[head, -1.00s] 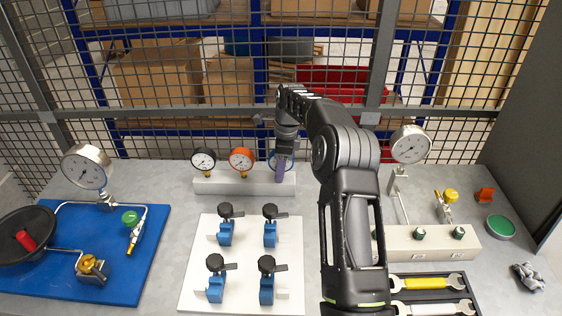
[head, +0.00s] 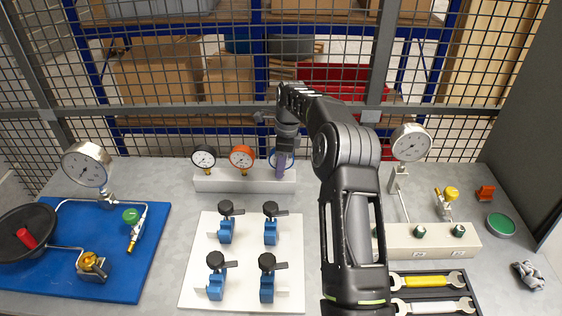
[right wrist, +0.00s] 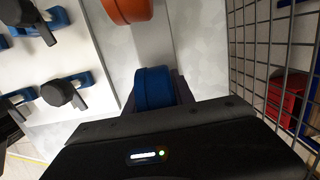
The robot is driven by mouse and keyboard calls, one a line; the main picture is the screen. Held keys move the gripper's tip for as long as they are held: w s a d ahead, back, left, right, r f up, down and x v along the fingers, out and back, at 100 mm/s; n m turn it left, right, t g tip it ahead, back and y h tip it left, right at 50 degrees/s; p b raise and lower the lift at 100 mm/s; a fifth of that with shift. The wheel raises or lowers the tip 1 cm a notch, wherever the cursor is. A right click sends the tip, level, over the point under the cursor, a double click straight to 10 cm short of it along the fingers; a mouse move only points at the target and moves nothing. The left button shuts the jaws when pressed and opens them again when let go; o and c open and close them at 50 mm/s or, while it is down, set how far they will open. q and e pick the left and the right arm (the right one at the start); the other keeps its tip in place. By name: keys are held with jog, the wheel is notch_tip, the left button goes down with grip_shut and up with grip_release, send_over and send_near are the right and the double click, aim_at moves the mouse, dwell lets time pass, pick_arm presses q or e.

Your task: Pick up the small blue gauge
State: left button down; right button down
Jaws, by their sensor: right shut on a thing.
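The small blue gauge (head: 289,158) is at the right end of the white gauge block (head: 235,184), mostly hidden behind my right gripper (head: 281,168). In the right wrist view the blue gauge (right wrist: 154,88) sits between the two fingers of my right gripper (right wrist: 156,92), which are shut on its sides. I cannot tell whether the gauge still touches the block. My left gripper is not in view.
An orange gauge (head: 241,157) and a black gauge (head: 203,158) stand left on the same block. Blue valves on a white board (head: 245,260) are in front. A large gauge (head: 410,142) stands to the right. A wire mesh fence (head: 210,110) rises behind.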

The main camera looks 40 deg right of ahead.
jog(key=shift+r, duration=0.1)
jog(key=shift+r+b, duration=0.4)
jog(key=shift+r, duration=0.45)
notch_tip(320, 180, up, 5)
jog(key=shift+r, duration=0.1)
jog(key=s+d+b, duration=0.2)
jog(key=s+d, duration=1)
jog(key=s, duration=0.1)
jog(key=shift+s, duration=0.3)
jog(key=shift+a, duration=0.1)
